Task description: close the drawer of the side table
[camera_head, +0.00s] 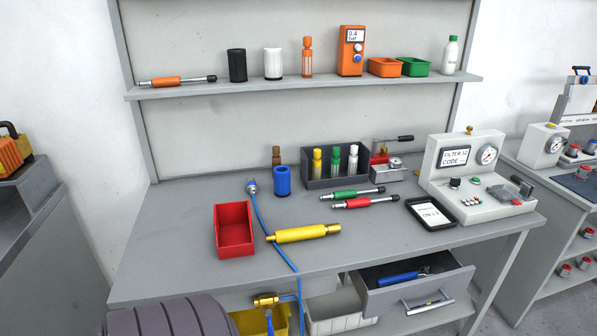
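The open drawer (378,303) sticks out from under the right part of the grey table (190,262). Its grey front panel faces me, with a silver bar handle (428,306) across it. A blue-handled tool (402,277) lies inside the drawer. The back of the drawer is hidden under the tabletop. Neither of my grippers is in view, and nothing is seen touching the drawer or its handle.
A yellow bin (247,321) and a pale bin (338,313) stand below the tabletop, left of the drawer. A blue hose (271,236) hangs over the front edge.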

